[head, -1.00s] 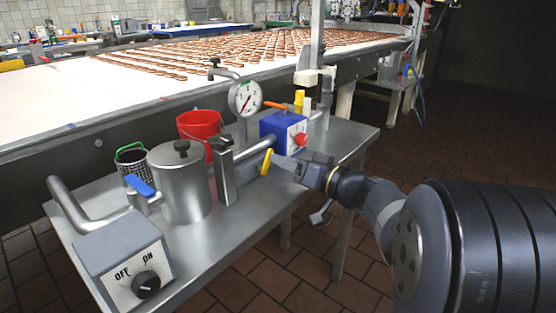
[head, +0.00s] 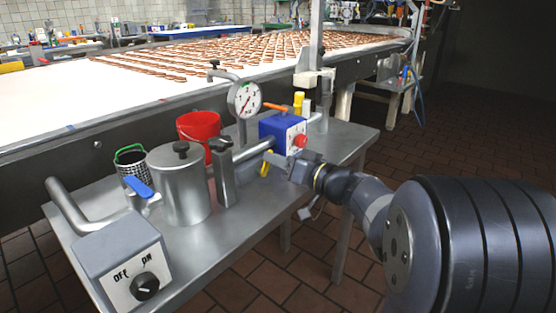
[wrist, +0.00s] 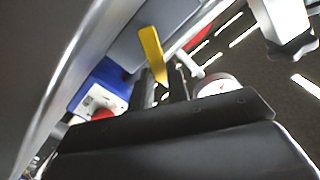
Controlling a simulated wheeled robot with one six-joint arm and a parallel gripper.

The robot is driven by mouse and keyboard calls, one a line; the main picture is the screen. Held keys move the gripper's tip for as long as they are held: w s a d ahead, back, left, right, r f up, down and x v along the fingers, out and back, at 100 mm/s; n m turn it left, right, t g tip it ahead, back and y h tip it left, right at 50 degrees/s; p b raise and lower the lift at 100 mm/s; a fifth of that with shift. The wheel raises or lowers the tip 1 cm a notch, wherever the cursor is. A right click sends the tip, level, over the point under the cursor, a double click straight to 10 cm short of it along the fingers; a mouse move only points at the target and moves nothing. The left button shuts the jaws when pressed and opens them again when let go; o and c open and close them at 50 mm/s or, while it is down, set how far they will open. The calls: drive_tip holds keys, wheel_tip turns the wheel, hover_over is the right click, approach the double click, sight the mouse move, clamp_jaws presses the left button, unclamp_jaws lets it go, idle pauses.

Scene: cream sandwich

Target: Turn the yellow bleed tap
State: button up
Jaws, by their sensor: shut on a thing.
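The yellow bleed tap (head: 265,164) sits on the metal pipe, left of the blue box, in the head view. In the wrist view its yellow handle (wrist: 152,52) stands out from between the dark fingers. My gripper (head: 272,159) reaches in from the right at the tap; in the wrist view the gripper (wrist: 165,88) is shut on the handle's lower end. Part of the tap is hidden by my fingers.
A blue box (head: 270,131) with a red knob stands just right of the tap. A pressure gauge (head: 245,98), red bucket (head: 198,127) and steel canister (head: 180,186) stand nearby. A grey switch box (head: 122,262) is at the front left.

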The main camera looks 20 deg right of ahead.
drive_tip(key=shift+f, duration=0.1)
clamp_jaws()
drive_tip(key=shift+w+f+m+b, duration=0.1)
drive_tip(key=shift+m+b, duration=0.2)
drive_tip(key=shift+b, duration=0.1)
drive_tip(key=shift+d+m, duration=0.15)
drive_tip(key=shift+m, duration=0.25)
drive_tip(key=o, duration=0.8)
unclamp_jaws()
drive_tip(key=v, duration=1)
drive_tip(key=shift+s+d+p, duration=0.25)
drive_tip(key=shift+s+p, duration=0.05)
drive_tip(key=shift+p, duration=0.1)
